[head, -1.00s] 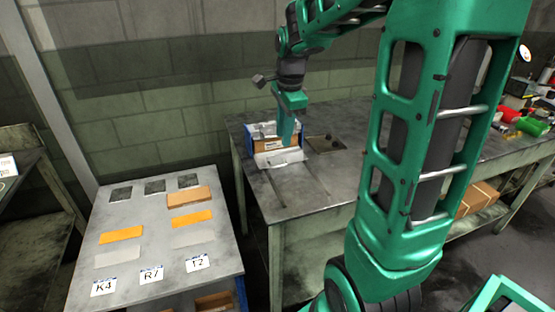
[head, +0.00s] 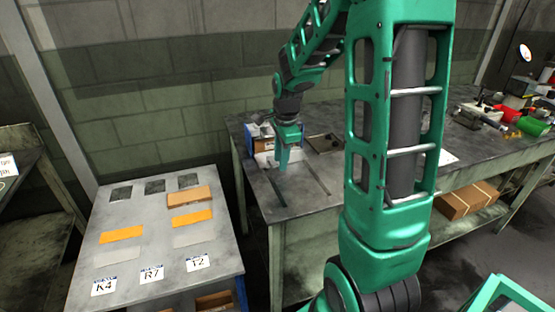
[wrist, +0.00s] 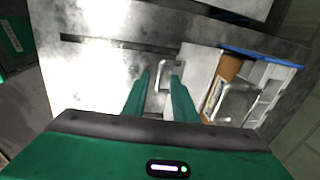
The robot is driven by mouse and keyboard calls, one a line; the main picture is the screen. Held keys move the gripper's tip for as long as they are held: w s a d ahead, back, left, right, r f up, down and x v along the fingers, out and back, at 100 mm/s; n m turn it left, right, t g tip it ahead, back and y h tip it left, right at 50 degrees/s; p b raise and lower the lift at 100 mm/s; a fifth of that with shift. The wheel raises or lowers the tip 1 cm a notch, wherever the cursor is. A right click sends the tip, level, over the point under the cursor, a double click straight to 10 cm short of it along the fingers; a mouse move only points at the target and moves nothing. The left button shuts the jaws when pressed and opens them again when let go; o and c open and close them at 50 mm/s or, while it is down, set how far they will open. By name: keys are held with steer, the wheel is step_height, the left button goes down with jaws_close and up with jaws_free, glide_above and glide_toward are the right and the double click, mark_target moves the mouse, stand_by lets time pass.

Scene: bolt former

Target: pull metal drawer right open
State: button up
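A metal handle (wrist: 165,76) shows between my fingertips in the wrist view, on the metal surface beside a pale panel (wrist: 198,68). My gripper (wrist: 161,78) is open, with one finger on each side of this handle; I cannot tell whether they touch it.
The workbench (head: 310,195) has long slots in its top and a square recess (head: 324,143). A separate grey table (head: 150,240) with labels and orange pieces stands at the left. Tools and a green cylinder (head: 532,126) lie at the far right.

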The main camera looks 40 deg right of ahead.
jaws_close()
steer(key=shift+w+r, duration=0.2)
stand_by(1.1)
